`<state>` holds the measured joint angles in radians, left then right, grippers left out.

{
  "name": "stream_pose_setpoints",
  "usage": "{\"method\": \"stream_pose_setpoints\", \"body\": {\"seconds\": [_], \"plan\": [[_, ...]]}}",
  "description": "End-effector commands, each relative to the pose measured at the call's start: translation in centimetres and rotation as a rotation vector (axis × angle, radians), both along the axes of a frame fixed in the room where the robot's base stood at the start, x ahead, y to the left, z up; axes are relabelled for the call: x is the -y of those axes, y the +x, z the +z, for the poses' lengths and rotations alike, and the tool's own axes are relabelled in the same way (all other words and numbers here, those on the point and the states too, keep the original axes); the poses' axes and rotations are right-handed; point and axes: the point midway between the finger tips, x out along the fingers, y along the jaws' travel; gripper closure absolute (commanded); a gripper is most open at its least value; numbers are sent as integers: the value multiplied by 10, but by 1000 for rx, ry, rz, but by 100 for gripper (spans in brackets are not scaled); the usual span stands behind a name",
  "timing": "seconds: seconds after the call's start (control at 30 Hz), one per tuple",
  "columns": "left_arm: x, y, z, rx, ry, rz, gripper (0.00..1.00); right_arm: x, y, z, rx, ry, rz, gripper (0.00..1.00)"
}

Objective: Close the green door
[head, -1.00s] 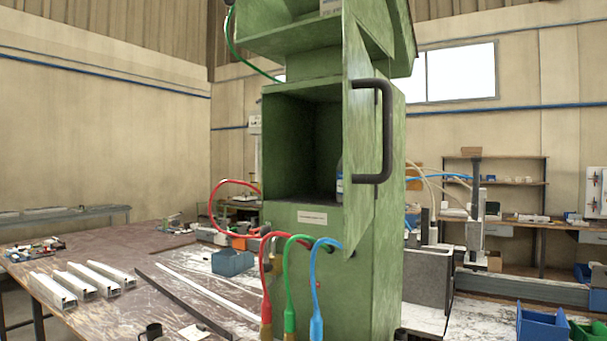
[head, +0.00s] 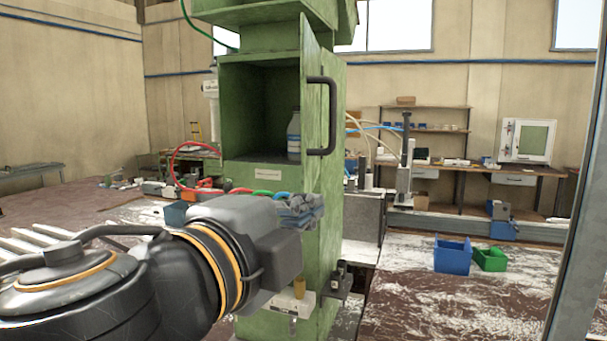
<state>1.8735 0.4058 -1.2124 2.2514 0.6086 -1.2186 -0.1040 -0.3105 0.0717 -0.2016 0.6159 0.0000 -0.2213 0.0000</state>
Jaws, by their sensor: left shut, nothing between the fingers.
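The green door (head: 312,75) stands open on the right side of the green cabinet (head: 333,215), swung out towards me and seen nearly edge-on. Its black bar handle (head: 331,115) faces right. Inside the open compartment (head: 253,110) a white bottle with a blue label (head: 294,135) stands near the door. My left gripper (head: 318,210) is shut and empty, in front of the cabinet's lower part, below the door and its handle. Whether it touches the cabinet I cannot tell. My left arm hides part of the cabinet front and hoses. My right gripper is not in view.
A blue bin (head: 452,254) and a green bin (head: 490,259) stand on the worn bench (head: 410,310) at right. Red, green and blue hoses (head: 262,193) run across the cabinet front. A grey post (head: 583,220) rises at the right edge. Space right of the handle looks free.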

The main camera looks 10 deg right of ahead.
Motion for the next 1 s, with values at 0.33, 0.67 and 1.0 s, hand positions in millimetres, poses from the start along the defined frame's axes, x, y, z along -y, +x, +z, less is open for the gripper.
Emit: {"method": "stream_pose_setpoints", "body": {"seconds": [0.33,0.67,1.0], "plan": [[5,-2,17,71,58,14,100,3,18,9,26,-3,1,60],[50,48,19,70,57,14,100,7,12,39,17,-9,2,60],[34,77,18,72,55,16,100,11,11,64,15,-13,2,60]]}}
